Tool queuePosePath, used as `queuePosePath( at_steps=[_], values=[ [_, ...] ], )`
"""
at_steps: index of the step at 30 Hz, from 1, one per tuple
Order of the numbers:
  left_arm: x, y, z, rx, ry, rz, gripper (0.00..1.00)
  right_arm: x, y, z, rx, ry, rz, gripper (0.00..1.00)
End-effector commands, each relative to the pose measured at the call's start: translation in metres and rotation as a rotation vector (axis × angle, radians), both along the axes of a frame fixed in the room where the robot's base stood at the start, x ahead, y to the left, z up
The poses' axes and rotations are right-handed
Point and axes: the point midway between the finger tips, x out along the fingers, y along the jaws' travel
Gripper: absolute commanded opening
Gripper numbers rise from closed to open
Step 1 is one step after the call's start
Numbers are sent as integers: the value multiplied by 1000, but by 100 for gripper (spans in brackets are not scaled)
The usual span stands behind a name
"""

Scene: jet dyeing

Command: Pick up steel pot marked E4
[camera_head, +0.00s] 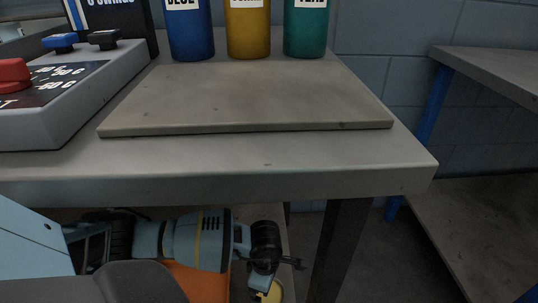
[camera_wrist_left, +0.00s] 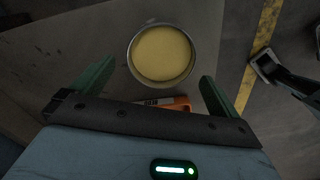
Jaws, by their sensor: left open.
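A round steel pot (camera_wrist_left: 134,60) with yellow contents (camera_wrist_left: 162,53) shows from above in the left wrist view. An orange part with a small pale label (camera_wrist_left: 160,102) lies between the pot and my gripper's palm; I cannot read the marking. In the head view, a bit of the yellow contents (camera_head: 274,292) shows at the bottom edge, below the tabletop. My left gripper (camera_wrist_left: 158,71) is open, its two green fingers on either side of the pot's near edge, holding nothing. In the head view the left arm reaches under the tabletop. My right gripper is not in view.
A worktable (camera_head: 300,181) stands above my left arm. It bears a flat board (camera_head: 250,95), blue (camera_head: 190,35), yellow (camera_head: 248,35) and teal (camera_head: 306,35) bottles, and a control box (camera_head: 60,125). Another table (camera_head: 495,70) is at right. An orange surface (camera_head: 205,285) shows beneath the arm.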

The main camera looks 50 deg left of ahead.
Motion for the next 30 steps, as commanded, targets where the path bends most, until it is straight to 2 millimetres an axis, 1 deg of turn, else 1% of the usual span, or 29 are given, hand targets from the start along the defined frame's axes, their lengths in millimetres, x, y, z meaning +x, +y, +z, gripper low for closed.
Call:
queuePosePath(
  at_steps=[2, 5, 8, 12, 15, 18, 23, 26, 30],
  values=[
    [0, 0, 0, 0, -1, 0, 100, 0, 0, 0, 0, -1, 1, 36],
    [0, -1, -5, -1, 0, 0, 100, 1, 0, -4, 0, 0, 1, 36],
    [1, -3, -17, -2, 1, 0, 100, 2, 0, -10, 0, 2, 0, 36],
    [1, -6, -38, -2, 2, 0, 100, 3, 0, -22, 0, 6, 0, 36],
    [1, -6, -50, -1, 3, 0, 100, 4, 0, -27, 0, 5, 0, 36],
    [2, -6, -53, -1, 0, 0, 100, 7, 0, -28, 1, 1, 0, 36],
    [2, -6, -51, -1, -2, 0, 100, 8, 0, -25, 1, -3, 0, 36],
    [2, -6, -51, -1, -2, 0, 88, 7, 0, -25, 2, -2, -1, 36],
    [2, -6, -51, -1, -2, 0, 70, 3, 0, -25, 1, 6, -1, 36]
  ],
)
